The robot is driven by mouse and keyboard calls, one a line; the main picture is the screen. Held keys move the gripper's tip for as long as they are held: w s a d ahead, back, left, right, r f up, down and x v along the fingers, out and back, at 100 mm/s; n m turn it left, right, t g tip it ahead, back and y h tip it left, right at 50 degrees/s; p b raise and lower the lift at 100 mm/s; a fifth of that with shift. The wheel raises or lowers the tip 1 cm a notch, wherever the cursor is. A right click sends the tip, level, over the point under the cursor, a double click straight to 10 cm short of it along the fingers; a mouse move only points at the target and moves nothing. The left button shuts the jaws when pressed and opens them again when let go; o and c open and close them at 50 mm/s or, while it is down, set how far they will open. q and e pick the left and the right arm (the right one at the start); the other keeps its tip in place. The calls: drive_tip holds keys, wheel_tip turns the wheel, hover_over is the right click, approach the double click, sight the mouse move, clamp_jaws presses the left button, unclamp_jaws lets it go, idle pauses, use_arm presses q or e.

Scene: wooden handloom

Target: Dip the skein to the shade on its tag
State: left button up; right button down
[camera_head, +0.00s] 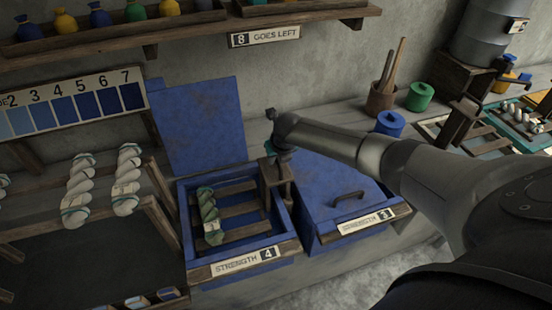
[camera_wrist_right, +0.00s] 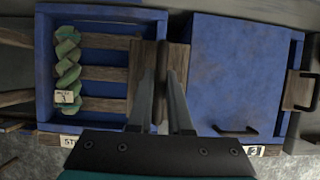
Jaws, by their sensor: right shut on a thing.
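The skein (camera_head: 209,215), pale green with white, lies twisted on slats in the open blue vat (camera_head: 187,225) marked STRENGTH 4. In the right wrist view the skein (camera_wrist_right: 68,52) lies at the vat's left side. Its tag (camera_wrist_right: 64,97) carries what looks like a 3. My right gripper (camera_head: 280,157) is at the vat's right edge, apart from the skein. The shade card (camera_head: 75,102) shows numbered blues darkening to 7. My left gripper is out of view.
The open vat's lid (camera_head: 200,125) stands up behind it. A second blue vat (camera_head: 335,195) with its lid shut adjoins on the right. A shelf sign (camera_head: 265,37) reads 8 GOES LEFT.

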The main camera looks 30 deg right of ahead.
wheel_tip(320, 180, up, 6)
drive_tip(key=p, duration=0.4)
drive_tip(key=shift+w+p, duration=0.1)
drive_tip(key=shift+p, duration=0.3)
unclamp_jaws()
drive_tip(key=shift+f, duration=0.15)
wheel_tip(320, 180, up, 7)
drive_tip(key=p, duration=0.6)
idle(0.4)
